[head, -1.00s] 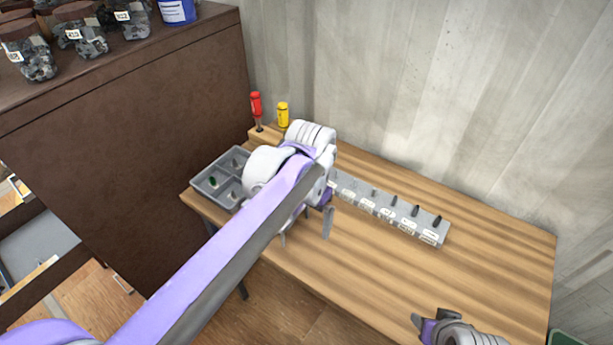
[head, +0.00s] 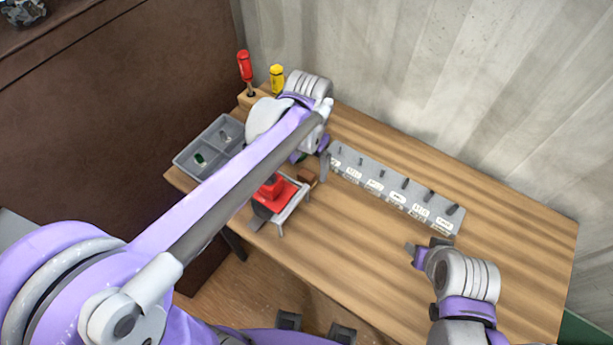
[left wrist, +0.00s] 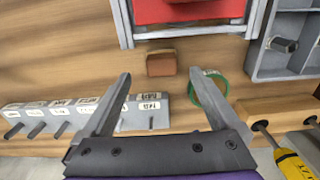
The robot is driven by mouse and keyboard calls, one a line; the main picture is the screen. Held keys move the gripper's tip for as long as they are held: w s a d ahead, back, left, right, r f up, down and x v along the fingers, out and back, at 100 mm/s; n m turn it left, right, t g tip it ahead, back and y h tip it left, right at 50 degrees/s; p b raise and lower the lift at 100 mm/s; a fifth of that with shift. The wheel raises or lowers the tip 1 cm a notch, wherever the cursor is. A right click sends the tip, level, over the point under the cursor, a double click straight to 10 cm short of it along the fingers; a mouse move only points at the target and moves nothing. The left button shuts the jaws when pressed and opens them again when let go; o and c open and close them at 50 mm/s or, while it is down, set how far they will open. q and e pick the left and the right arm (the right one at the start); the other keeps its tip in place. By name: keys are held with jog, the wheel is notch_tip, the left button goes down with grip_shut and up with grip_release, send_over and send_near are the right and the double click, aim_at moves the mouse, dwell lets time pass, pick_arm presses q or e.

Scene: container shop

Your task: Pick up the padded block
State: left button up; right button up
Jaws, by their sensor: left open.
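A small brown block (left wrist: 161,63), which looks like the padded block, lies on the wooden table. In the head view the block (head: 307,176) shows beside a red tool, partly behind my left arm. My left gripper (left wrist: 160,75) is open above the table, its two fingers spread to either side of the block in the picture, with nothing between them. It also shows in the head view (head: 311,165), partly hidden by its own wrist. My right gripper (head: 424,246) is over the right part of the table; whether its jaws are apart is unclear.
A red tool in a grey frame (head: 294,207) stands close to the block. A grey labelled peg rack (head: 395,185), a green ring (left wrist: 208,90), a grey divided tray (head: 190,164), and red (head: 244,66) and yellow (head: 277,78) screwdrivers are nearby. The table's front right is clear.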

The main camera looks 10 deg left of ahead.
aim_at(306, 174)
pick_arm(q)
jog(key=shift+a+f, duration=0.15)
jog(key=shift+f, duration=2.6)
grip_shut()
jog(key=shift+r, duration=0.15)
notch_tip(306, 174, up, 10)
jog(key=shift+f+p, duration=0.1)
jog(key=shift+p, duration=0.2)
jog(key=c, duration=0.7)
grip_release()
jog(key=c, duration=0.6)
